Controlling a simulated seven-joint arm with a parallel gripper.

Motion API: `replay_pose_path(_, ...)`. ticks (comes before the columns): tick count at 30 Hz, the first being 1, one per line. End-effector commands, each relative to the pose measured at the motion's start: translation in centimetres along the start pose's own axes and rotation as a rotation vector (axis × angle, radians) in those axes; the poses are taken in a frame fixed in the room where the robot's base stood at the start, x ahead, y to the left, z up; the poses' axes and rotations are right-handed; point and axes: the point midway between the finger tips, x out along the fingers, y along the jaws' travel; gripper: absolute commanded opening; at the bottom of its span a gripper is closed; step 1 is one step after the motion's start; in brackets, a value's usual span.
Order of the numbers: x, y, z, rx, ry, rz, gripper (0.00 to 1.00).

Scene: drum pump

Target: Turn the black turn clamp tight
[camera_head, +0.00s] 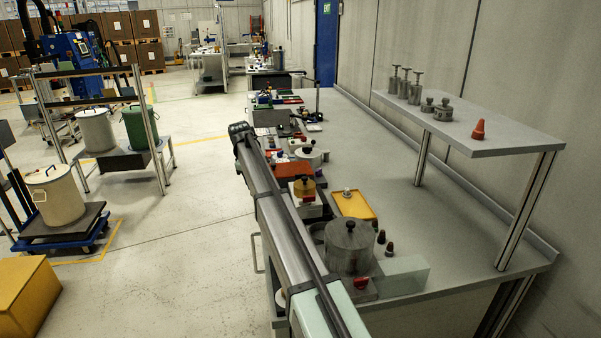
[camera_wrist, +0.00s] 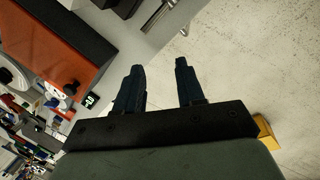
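In the wrist view my gripper (camera_wrist: 159,64) is open and empty, with two dark fingers apart over the pale floor beside the bench edge. A small black knob (camera_wrist: 71,87) shows left of the fingers, at the lower edge of an orange panel (camera_wrist: 42,42); it may be the black turn clamp, but I cannot tell for sure. My gripper is apart from it and touches nothing visible. In the head view my arm runs along the bench front, and my fingers cannot be made out.
The bench (camera_head: 452,250) holds a metal pot (camera_head: 349,252) with a black knob, a yellow tray (camera_head: 354,206) and an orange-red unit (camera_head: 293,170) near my arm. A raised shelf (camera_head: 497,128) stands at right.

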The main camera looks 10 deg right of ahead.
Motion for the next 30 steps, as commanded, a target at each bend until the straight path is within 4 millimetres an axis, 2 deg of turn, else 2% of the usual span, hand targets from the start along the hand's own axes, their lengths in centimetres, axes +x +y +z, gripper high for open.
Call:
replay_pose_path(1,-1.5,1.9,0.4,0.0,0.005,0.002,0.38)
replay_pose_path(6,-6.1,7.2,3.2,-0.08,0.013,-0.022,0.38)
replay_pose_path(10,-8.0,10.2,5.8,-0.214,0.024,-0.066,0.38)
replay_pose_path(15,-9.4,13.4,9.1,-0.422,0.055,-0.131,0.38)
replay_pose_path(21,-10.3,15.4,11.8,-0.606,0.098,-0.179,0.38)
replay_pose_path(26,-10.4,15.9,12.6,-0.659,0.11,-0.193,0.38)
replay_pose_path(30,-9.3,15.6,12.6,-0.665,0.112,-0.194,0.38)
